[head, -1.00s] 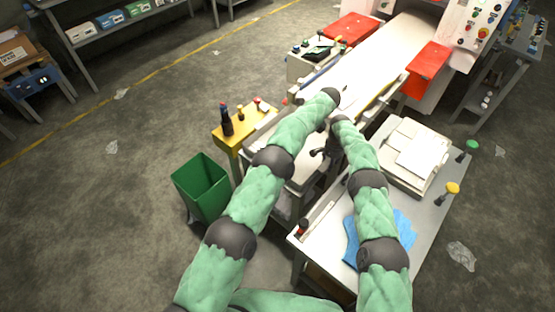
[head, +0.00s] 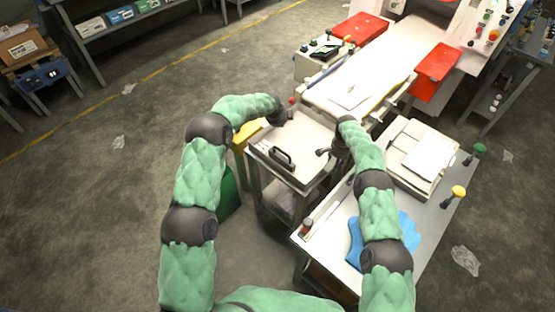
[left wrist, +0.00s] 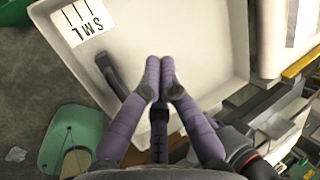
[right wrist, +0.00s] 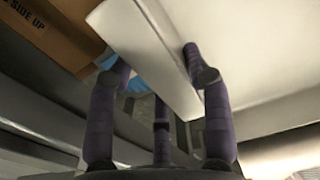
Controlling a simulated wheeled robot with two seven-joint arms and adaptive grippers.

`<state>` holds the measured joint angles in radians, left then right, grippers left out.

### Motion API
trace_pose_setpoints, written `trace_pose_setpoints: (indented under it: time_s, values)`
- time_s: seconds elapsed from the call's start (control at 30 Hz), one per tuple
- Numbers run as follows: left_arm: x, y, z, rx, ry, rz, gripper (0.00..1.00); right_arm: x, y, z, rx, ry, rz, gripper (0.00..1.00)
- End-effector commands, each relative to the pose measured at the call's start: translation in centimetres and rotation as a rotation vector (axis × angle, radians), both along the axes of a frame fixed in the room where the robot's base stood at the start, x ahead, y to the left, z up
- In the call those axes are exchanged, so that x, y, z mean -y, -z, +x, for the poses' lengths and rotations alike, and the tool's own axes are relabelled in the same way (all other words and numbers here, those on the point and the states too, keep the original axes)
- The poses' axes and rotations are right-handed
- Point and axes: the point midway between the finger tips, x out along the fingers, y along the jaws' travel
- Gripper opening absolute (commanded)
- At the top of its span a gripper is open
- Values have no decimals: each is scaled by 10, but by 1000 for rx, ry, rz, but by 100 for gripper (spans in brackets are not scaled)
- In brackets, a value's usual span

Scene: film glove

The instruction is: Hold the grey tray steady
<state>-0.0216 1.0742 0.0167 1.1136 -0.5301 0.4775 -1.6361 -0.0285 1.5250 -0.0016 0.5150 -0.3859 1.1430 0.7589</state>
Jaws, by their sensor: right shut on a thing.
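The grey tray (head: 305,135), shallow and pale with a raised rim, sits on a small cart in the middle of the head view. A dark handle (head: 282,160) lies on its near left part. My right gripper (head: 325,152) is at the tray's right side. In the right wrist view the tray's wall (right wrist: 150,55) stands between its fingers, which are shut on it. My left gripper (head: 286,116) is at the tray's far left corner. In the left wrist view its fingers (left wrist: 160,65) are together and empty, over the tray (left wrist: 200,35), beside the handle (left wrist: 112,75).
A work table (head: 335,225) on the right holds a blue cloth (head: 355,245), stacked white trays (head: 405,165) and knobbed tools. A long pale bed (head: 365,70) lies beyond the tray. A green bin (head: 229,195) and yellow stand (head: 240,150) are partly behind my left arm.

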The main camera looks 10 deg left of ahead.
Motion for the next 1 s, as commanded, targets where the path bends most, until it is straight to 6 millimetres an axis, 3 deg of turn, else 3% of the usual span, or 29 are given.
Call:
trace_pose_setpoints:
  time_s: [0.27, 0.57, 0.77, 1.0]
  values:
    - [-54, -1, -5, 206, -83, -148, 0, 0, 3, -2, -7, -3, -2, 0]
    - [-97, 36, -33, 413, -60, -208, 0, 0, 3, -2, -6, -3, -2, 0]
    - [-102, 76, -70, 535, 27, -248, 0, 0, 3, -2, -6, -3, -2, 0]
    - [-87, 113, -133, 689, 133, -351, 0, 0, 3, -2, -6, -3, -2, 0]
